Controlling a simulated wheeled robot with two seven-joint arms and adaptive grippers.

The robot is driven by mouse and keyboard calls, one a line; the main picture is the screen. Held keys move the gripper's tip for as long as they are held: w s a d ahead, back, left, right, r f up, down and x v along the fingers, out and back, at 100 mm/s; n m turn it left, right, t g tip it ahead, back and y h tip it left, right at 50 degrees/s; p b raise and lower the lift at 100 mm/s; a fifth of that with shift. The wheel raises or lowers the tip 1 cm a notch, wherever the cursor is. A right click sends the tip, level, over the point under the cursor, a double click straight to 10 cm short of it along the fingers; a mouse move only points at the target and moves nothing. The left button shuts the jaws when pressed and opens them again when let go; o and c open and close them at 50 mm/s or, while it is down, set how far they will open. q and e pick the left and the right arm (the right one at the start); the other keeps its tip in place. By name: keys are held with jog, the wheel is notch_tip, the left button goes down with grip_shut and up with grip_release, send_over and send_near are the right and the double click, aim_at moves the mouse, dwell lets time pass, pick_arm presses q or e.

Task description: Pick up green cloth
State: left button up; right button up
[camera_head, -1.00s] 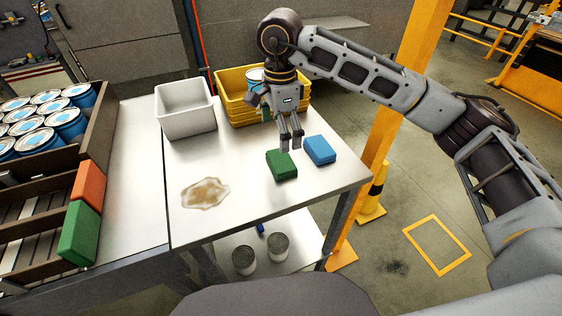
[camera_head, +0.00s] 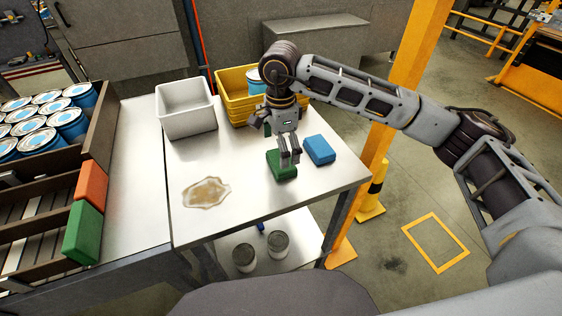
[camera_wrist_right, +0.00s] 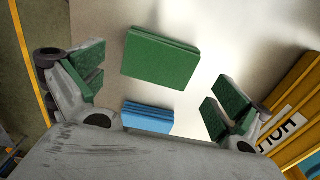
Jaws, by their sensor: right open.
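The green cloth (camera_head: 281,168) is a folded block lying on the metal table. It also shows in the right wrist view (camera_wrist_right: 160,57). A blue cloth (camera_head: 320,150) lies just to its right, and its edge shows in the wrist view (camera_wrist_right: 147,117). My right gripper (camera_head: 289,158) points down over the far part of the green cloth and hides some of it. In the wrist view the fingers (camera_wrist_right: 158,97) are spread wide with nothing between the pads, and the green cloth lies beyond them. I cannot tell whether they touch it. My left gripper is not in view.
A brown spill (camera_head: 206,193) marks the table (camera_head: 235,210). Two cans (camera_head: 278,243) sit on the lower shelf.

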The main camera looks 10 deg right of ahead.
jog(key=shift+f+p, duration=0.7)
jog(key=shift+f, duration=1.45)
jog(key=shift+c, duration=0.4)
jog(key=c, duration=0.7)
